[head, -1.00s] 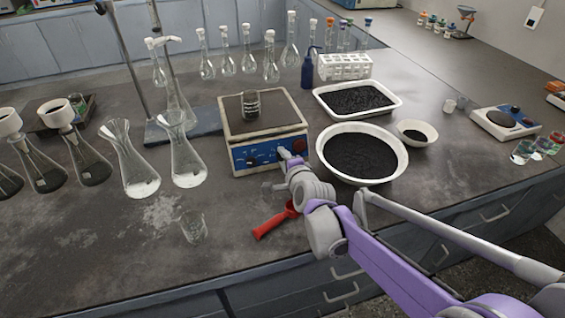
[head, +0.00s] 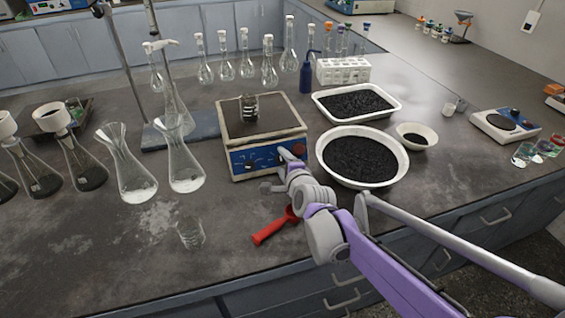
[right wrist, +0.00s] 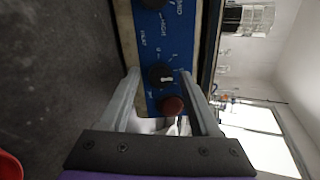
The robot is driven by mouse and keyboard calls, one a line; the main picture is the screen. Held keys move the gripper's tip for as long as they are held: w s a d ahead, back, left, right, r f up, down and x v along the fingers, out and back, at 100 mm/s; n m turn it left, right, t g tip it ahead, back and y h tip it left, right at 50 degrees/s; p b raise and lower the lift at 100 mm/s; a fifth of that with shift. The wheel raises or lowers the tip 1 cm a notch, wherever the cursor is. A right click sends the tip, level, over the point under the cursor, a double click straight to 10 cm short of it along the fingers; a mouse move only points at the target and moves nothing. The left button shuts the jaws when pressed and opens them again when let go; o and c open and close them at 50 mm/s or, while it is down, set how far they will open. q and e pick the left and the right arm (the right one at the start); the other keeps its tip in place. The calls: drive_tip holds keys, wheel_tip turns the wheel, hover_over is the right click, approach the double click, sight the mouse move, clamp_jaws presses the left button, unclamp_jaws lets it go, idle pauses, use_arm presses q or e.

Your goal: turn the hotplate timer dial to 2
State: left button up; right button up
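The hotplate (head: 262,131) has a grey top and a blue front panel facing me. In the right wrist view, a black dial (right wrist: 160,76) with a white pointer mark sits on the blue panel (right wrist: 150,45), beside a red knob (right wrist: 172,105). The mark points to the picture's right; the small numbers around it are hard to read. My right gripper (right wrist: 160,73) is open, its two fingers on either side of the dial, with gaps visible. In the head view my right gripper (head: 284,158) is at the panel's right part and hides the dial. My left gripper is not in view.
A beaker (head: 248,107) stands on the hotplate. A white bowl of dark grains (head: 398,170) is close to the right of my gripper. A red-handled tool (head: 272,227) lies below my wrist, and a small glass beaker (head: 190,233) stands left of it. Flasks (head: 185,170) stand left.

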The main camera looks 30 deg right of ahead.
drive_tip(key=p+v, duration=0.2)
drive_tip(key=v, duration=0.8)
drive_tip(key=shift+s+p, duration=0.35)
drive_tip(key=shift+s, duration=0.05)
drive_tip(key=shift+s+a, duration=0.1)
